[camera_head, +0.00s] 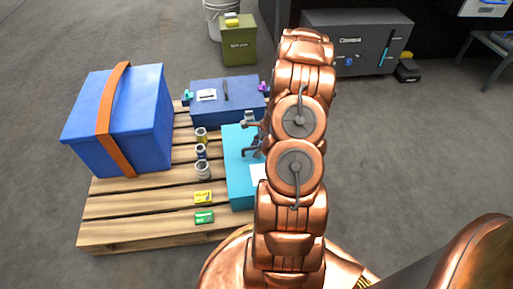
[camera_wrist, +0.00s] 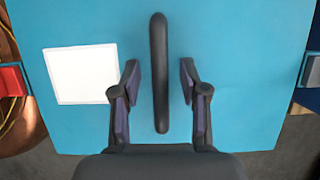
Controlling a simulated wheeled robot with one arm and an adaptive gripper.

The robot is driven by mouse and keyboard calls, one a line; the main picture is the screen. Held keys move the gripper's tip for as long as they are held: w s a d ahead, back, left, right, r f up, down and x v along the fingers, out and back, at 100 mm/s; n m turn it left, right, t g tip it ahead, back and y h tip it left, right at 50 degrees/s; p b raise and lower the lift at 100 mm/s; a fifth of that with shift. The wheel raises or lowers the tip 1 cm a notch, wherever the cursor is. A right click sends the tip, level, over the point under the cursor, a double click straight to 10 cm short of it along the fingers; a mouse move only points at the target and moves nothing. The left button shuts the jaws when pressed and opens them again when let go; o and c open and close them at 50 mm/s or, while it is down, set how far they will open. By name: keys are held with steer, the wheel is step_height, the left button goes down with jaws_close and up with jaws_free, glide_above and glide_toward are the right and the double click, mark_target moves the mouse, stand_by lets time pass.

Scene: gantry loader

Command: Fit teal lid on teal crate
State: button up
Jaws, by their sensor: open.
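The teal lid (camera_wrist: 225,100) fills most of the wrist view, with a black bar handle (camera_wrist: 160,50) and a white label (camera_wrist: 82,74). My gripper (camera_wrist: 159,82) is open, one finger on each side of the handle, with a gap on both sides. In the head view my gripper (camera_head: 253,140) is over the teal top. The teal crate (camera_head: 240,194) stands on the pallet, partly hidden by my arm. I cannot tell how the lid sits on it. A red latch (camera_wrist: 12,82) and a grey latch (camera_wrist: 312,70) show at the sides.
A blue box with a handle (camera_head: 222,115) stands close behind the teal crate. A large blue box with an orange strap (camera_head: 150,130) is at left on the wooden pallet (camera_head: 130,212). Cans (camera_head: 203,170) and small yellow (camera_head: 203,197) and green (camera_head: 204,217) boxes lie between.

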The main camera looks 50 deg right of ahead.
steer(key=v, duration=1.2)
stand_by(0.4)
steer(key=s+a+r+n+g+p, duration=0.1)
steer(key=a+r+n+p, duration=0.3)
steer(key=a+r+p, duration=0.5)
steer(key=a+r+n+g+p, duration=0.1)
steer(key=a+r+n+p, duration=0.25)
steer(key=a+r, duration=0.65)
steer(key=s+a+r+n+g+p, duration=0.1)
steer(key=a+r+n+p, duration=0.4)
steer(key=r, duration=0.8)
steer(key=s+a+r+n+h+p, duration=0.1)
steer(key=s+a+r+n+p, duration=0.3)
steer(key=s+r+p, duration=0.2)
steer(key=s+a+r+n+g+h+p, duration=0.1)
steer(key=s+a+r+n+p, duration=0.3)
steer(key=r, duration=0.6)
steer(key=s+a+r+n+h+p, duration=0.1)
steer(key=s+a+r+n+p, duration=0.3)
steer(key=s+r+p, duration=0.4)
steer(key=shift+s+r+n+h, duration=0.3)
steer(key=shift+s+r+n, duration=0.15)
steer(key=shift+s+r, duration=0.15)
steer(key=shift+a, duration=0.1)
